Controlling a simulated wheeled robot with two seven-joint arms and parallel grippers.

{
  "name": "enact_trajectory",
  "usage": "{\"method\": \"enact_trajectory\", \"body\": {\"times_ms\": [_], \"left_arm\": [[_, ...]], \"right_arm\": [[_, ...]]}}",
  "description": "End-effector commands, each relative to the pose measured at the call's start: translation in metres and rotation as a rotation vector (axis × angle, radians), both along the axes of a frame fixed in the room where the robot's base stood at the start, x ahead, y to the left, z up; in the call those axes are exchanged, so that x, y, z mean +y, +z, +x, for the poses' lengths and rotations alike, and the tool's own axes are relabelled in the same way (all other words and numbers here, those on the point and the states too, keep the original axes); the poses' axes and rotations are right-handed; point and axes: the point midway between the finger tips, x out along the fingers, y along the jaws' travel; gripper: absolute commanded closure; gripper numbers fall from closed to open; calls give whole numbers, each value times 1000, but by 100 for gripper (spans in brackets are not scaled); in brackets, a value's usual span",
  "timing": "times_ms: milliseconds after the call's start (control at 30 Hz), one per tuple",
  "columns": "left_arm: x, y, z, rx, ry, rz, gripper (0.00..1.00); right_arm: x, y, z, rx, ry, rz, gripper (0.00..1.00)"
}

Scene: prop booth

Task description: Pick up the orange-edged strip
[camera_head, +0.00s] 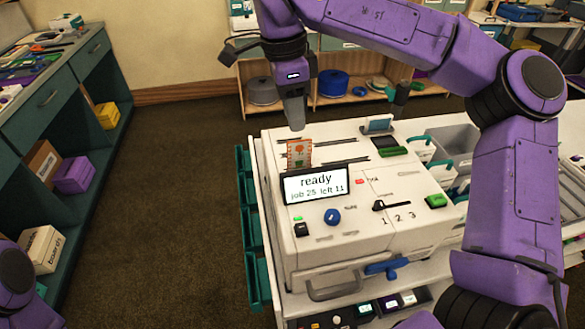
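The orange-edged strip (299,153) is a small upright card with a reddish-orange picture. It stands up from the top of the white machine (350,225), just behind the display reading "ready, job 25 left 11", which hides its lower part. My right gripper (295,127) points down directly above the strip, its tip close to the strip's top edge. The fingers overlap in this view, so I cannot see the gap between them or any contact. My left gripper is out of view; only part of my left arm shows at the lower left.
The display (316,184) stands close in front of the strip. A blue knob (332,216), a black lever (378,205) and a green button (436,201) sit on the machine's top. Grey bins (451,141) stand to the right. The floor left of the machine is clear.

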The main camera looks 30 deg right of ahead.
Motion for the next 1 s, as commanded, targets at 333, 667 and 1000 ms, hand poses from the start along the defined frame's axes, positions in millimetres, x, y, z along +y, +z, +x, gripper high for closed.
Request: {"method": "enact_trajectory", "body": {"times_ms": [333, 667, 1000], "left_arm": [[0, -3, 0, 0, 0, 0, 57], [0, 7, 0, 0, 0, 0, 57], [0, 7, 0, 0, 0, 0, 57]], "right_arm": [[-6, -53, -2, 3, 2, 0, 66], [-14, -102, -7, 4, -1, 0, 66], [-15, -107, -7, 0, -2, 0, 89]]}}
